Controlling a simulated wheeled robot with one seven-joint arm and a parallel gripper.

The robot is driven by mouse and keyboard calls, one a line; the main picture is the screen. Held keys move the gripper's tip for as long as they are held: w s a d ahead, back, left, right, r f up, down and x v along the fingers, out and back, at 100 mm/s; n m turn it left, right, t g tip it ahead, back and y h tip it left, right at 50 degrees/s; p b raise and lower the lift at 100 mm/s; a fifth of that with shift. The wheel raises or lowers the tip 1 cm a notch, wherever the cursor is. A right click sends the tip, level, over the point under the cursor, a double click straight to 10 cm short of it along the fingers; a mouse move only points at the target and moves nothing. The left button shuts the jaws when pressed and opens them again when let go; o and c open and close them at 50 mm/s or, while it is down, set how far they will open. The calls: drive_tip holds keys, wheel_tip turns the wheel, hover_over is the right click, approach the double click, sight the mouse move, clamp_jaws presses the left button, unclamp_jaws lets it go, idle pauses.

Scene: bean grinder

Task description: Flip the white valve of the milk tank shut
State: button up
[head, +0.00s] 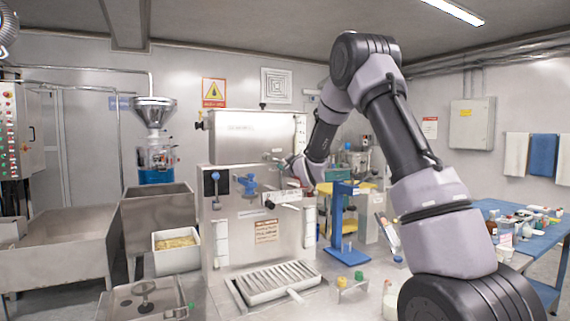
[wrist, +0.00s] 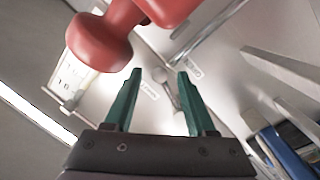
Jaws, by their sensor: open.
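A steel machine (head: 240,140) with a boxy upper tank stands in the middle of the head view. My gripper (wrist: 159,76) is open, its two green fingers apart, in the wrist view. A small pale grey knob or lever (wrist: 163,75) shows by the fingertips; I cannot tell whether it is the white valve or whether it touches them. A large red rounded part (wrist: 98,40) is close to the wrist camera at upper left. In the head view my arm reaches to the machine's right front, and its wrist hides part of that area.
A blue valve handle (head: 246,184) is on the machine's front, left of my gripper. A blue press stand (head: 345,225) stands on the counter to the right. A drip tray (head: 275,282) lies below. A blue table (head: 540,240) with small items is at far right.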

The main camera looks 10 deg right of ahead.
drive_tip(key=shift+w+a, duration=0.1)
drive_tip(key=shift+w, duration=0.45)
clamp_jaws()
drive_tip(key=shift+r, duration=0.2)
idle(0.9)
